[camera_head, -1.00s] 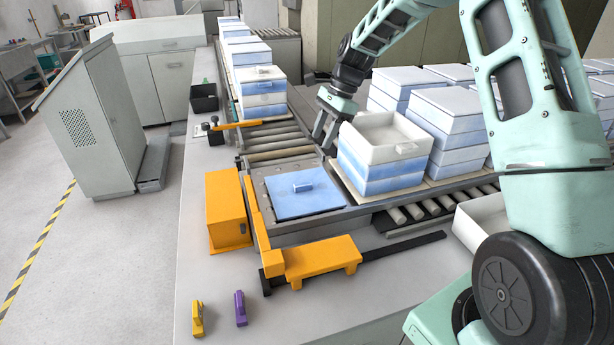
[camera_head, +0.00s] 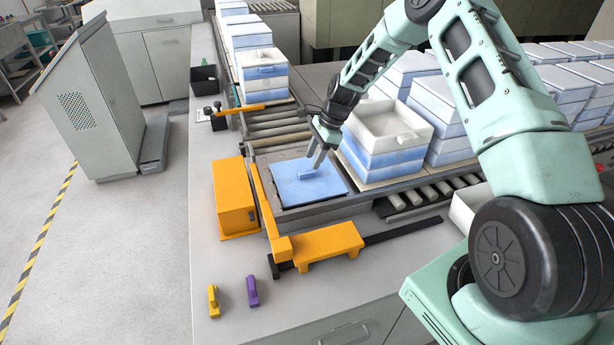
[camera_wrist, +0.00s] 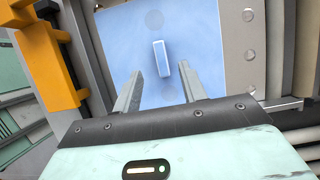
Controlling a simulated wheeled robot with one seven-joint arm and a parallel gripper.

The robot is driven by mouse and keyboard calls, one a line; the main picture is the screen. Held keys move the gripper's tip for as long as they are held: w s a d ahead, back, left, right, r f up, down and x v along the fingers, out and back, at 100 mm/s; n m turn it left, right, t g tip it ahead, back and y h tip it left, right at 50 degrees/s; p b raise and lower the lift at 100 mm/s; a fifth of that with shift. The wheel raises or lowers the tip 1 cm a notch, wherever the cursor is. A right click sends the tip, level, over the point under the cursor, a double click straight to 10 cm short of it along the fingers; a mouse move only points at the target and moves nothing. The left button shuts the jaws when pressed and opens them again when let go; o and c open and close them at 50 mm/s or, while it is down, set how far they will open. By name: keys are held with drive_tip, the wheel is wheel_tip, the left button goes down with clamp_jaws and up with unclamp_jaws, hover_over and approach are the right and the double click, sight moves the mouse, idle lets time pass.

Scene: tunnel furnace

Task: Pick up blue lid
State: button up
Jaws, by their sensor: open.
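The blue lid (camera_head: 302,190) lies flat on the metal plate at the conveyor corner, with a small raised block handle (camera_head: 308,172) at its middle. My gripper (camera_head: 317,160) is above the lid, near the handle, open and empty. In the wrist view, the lid (camera_wrist: 200,40) fills the upper middle and its handle (camera_wrist: 161,58) stands upright in the picture. My gripper's two fingers (camera_wrist: 160,85) point toward it, one on each side of the handle's line. Whether the fingertips reach the handle's height is hard to tell.
A stack of blue and white boxes with an open white top (camera_head: 388,125) stands close to the right of the lid. An orange box (camera_head: 234,200) and an orange pusher (camera_head: 326,247) border the left and front. Yellow (camera_head: 213,300) and purple (camera_head: 252,291) pieces lie on the counter.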

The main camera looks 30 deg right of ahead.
sight(307, 171)
drive_tip(key=shift+p+x, duration=1.5)
drive_tip(key=shift+x, duration=0.95)
drive_tip(key=shift+w, duration=0.15)
clamp_jaws()
